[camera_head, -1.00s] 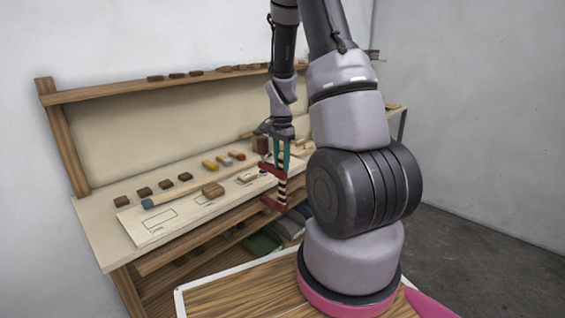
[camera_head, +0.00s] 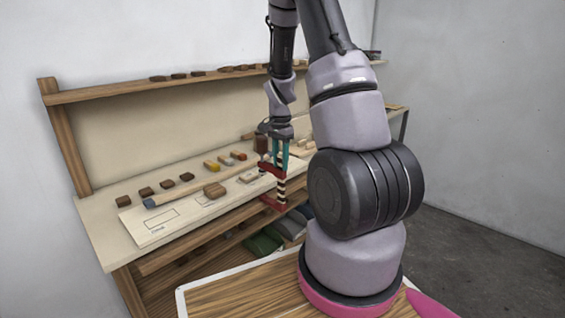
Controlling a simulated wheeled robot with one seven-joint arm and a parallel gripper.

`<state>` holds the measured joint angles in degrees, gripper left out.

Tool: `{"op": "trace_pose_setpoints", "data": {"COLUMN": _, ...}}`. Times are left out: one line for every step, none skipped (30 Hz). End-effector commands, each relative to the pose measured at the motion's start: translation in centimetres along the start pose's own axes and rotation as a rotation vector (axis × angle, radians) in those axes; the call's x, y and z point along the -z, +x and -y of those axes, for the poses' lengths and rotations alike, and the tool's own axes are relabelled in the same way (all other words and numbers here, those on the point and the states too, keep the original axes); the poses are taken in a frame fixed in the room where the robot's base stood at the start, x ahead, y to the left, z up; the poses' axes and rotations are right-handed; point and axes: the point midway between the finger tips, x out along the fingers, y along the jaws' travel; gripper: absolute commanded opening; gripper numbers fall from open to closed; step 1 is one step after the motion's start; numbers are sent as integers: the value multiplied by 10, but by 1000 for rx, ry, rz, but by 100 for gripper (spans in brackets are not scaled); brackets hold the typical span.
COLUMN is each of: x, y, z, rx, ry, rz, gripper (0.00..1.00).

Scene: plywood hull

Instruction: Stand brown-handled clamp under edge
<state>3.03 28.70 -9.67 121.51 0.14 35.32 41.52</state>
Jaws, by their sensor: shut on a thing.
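My gripper (camera_head: 279,157) points down at the front edge of the workbench (camera_head: 93,222), right of its middle. It is shut on a clamp with red jaws (camera_head: 273,205) and a black-and-cream striped bar. The clamp is upright, one red jaw near bench-top height and the other below it, in front of the shelf. I cannot tell whether the jaws touch the bench edge. The clamp's brown handle (camera_head: 262,145) seems to show beside my fingers. A long wooden strip (camera_head: 195,187) with a blue-grey end lies along the bench. My arm hides the bench's right part.
A pale board with outlined spaces (camera_head: 155,225) lies along the bench front, with small wooden blocks (camera_head: 214,190) on it. Brown blocks and yellow and red-ended pieces (camera_head: 211,165) stand behind. A lower shelf holds green and grey items (camera_head: 263,243). A ledge (camera_head: 150,86) runs along the back.

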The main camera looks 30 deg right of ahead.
Motion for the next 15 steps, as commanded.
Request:
{"op": "trace_pose_setpoints", "data": {"x": 0, "y": 0, "z": 3, "rx": 2, "ry": -1, "rz": -1, "gripper": 0}}
{"op": "trace_pose_setpoints", "data": {"x": 0, "y": 0, "z": 4, "rx": 2, "ry": -1, "rz": -1, "gripper": 0}}
{"op": "trace_pose_setpoints", "data": {"x": 0, "y": 0, "z": 6, "rx": 2, "ry": -1, "rz": -2, "gripper": 0}}
{"op": "trace_pose_setpoints", "data": {"x": 0, "y": -1, "z": 7, "rx": 2, "ry": -1, "rz": -2, "gripper": 0}}
{"op": "trace_pose_setpoints", "data": {"x": 0, "y": 0, "z": 8, "rx": 2, "ry": 0, "rz": -1, "gripper": 0}}
{"op": "trace_pose_setpoints", "data": {"x": 0, "y": 0, "z": 9, "rx": 2, "ry": 0, "rz": -1, "gripper": 0}}
{"op": "trace_pose_setpoints", "data": {"x": 0, "y": 0, "z": 10, "rx": 2, "ry": 0, "rz": -1, "gripper": 0}}
{"op": "trace_pose_setpoints", "data": {"x": 0, "y": 0, "z": 11, "rx": 2, "ry": 0, "rz": -1, "gripper": 0}}
{"op": "trace_pose_setpoints", "data": {"x": 0, "y": 0, "z": 13, "rx": 2, "ry": 0, "rz": -1, "gripper": 0}}
{"op": "trace_pose_setpoints", "data": {"x": 0, "y": -1, "z": 14, "rx": 2, "ry": 0, "rz": -1, "gripper": 0}}
{"op": "trace_pose_setpoints", "data": {"x": 1, "y": -1, "z": 15, "rx": 2, "ry": 0, "rz": -1, "gripper": 0}}
{"op": "trace_pose_setpoints", "data": {"x": 1, "y": -1, "z": 17, "rx": 2, "ry": 0, "rz": -1, "gripper": 0}}
{"op": "trace_pose_setpoints", "data": {"x": 1, "y": -1, "z": 18, "rx": 2, "ry": 0, "rz": -1, "gripper": 0}}
{"op": "trace_pose_setpoints", "data": {"x": 1, "y": 0, "z": 19, "rx": 2, "ry": 0, "rz": -1, "gripper": 0}}
{"op": "trace_pose_setpoints", "data": {"x": 1, "y": 0, "z": 21, "rx": 2, "ry": 0, "rz": -1, "gripper": 0}}
